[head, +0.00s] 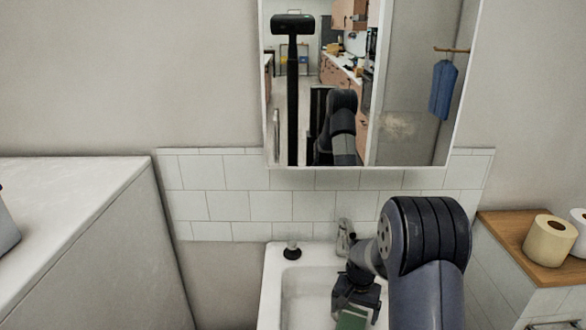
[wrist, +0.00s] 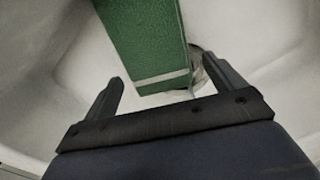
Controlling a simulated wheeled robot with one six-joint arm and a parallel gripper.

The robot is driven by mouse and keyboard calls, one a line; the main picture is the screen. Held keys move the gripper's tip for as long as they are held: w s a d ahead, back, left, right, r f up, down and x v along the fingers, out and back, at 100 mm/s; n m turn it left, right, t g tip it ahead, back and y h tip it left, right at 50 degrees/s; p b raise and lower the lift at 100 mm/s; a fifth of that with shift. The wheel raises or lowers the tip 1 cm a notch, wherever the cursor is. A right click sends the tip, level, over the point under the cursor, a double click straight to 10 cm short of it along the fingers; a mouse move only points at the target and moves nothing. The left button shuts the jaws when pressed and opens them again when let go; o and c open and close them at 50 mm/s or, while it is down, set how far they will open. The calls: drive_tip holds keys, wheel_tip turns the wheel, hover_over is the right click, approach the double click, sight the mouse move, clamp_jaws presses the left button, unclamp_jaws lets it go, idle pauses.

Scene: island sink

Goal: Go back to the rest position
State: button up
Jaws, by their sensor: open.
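My gripper (head: 357,303) is low over the white sink (head: 271,290) in the head view, partly hidden by my arm. In the wrist view my gripper (wrist: 164,72) has its two dark fingers spread apart. A green block (wrist: 143,38) with a pale band at its near end lies just beyond and between the fingers. The same green block (head: 351,319) shows at the bottom edge of the head view, below my gripper. I cannot tell whether the fingers touch it.
A faucet (head: 344,238) and a small dark-based item (head: 292,250) stand at the sink's back. A mirror (head: 415,100) hangs above white tiles. A white counter (head: 75,195) is on the left. Paper rolls (head: 549,241) stand on a wooden top (head: 506,228) at right.

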drive_tip(key=shift+r, duration=0.8)
